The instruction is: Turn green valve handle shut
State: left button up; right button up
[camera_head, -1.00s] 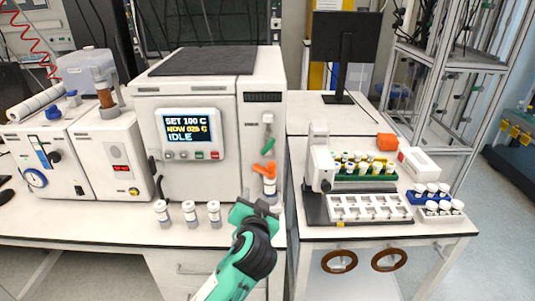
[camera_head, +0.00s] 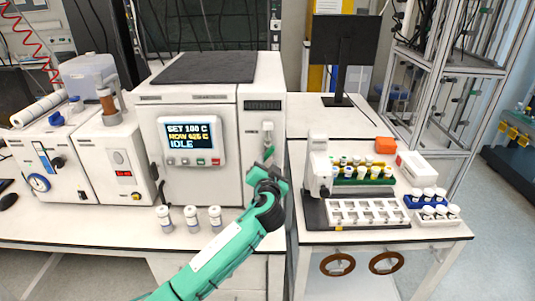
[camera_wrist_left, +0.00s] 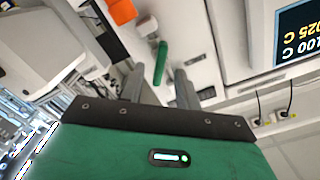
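The green valve handle (camera_head: 268,152) is on the front of the white reactor's right-hand panel, below a white valve fitting (camera_head: 267,130). In the left wrist view the green handle (camera_wrist_left: 160,62) appears as a slim green bar. My left gripper (camera_head: 268,170) is just below the handle in the head view and hides part of it. In the left wrist view its two grey fingers (camera_wrist_left: 158,78) are apart, with the handle's lower end between them in the picture. I cannot tell whether either finger touches it. My right gripper is not in view.
An orange part (camera_wrist_left: 122,10) shows near the handle in the wrist view. The reactor display (camera_head: 190,136) reads IDLE. Several capped vials (camera_head: 190,216) stand on the bench front, left of my arm. A rack of vials (camera_head: 362,172) stands on the right-hand bench.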

aim_at(268, 157)
pick_arm(q)
jog(key=shift+w+p, duration=0.4)
jog(key=shift+w, duration=1.3)
grip_shut()
